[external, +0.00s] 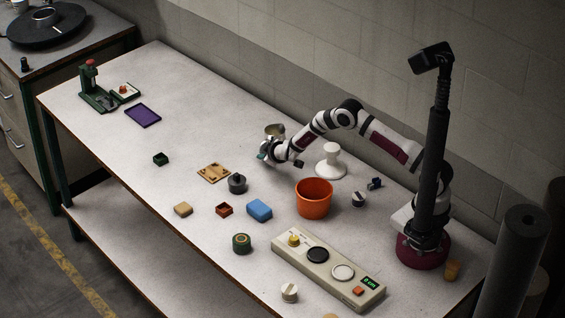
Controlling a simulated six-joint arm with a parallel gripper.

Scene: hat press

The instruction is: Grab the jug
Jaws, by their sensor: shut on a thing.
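A small grey-beige metal vessel, which looks like the jug (275,130), shows at the back of the bench near the wall, just behind the end of my arm. Its lower part is hidden by my wrist. My gripper (265,154) is at the jug's near side, low over the bench. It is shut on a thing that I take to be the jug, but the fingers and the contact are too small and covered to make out. I cannot tell whether the jug is clear of the bench.
A white pedestal (331,163) and an orange bucket (314,197) stand right of my gripper. A wooden board (214,173) and a dark round pot (237,184) lie in front. A beige panel (328,271) is nearer. The bench's left middle is mostly clear.

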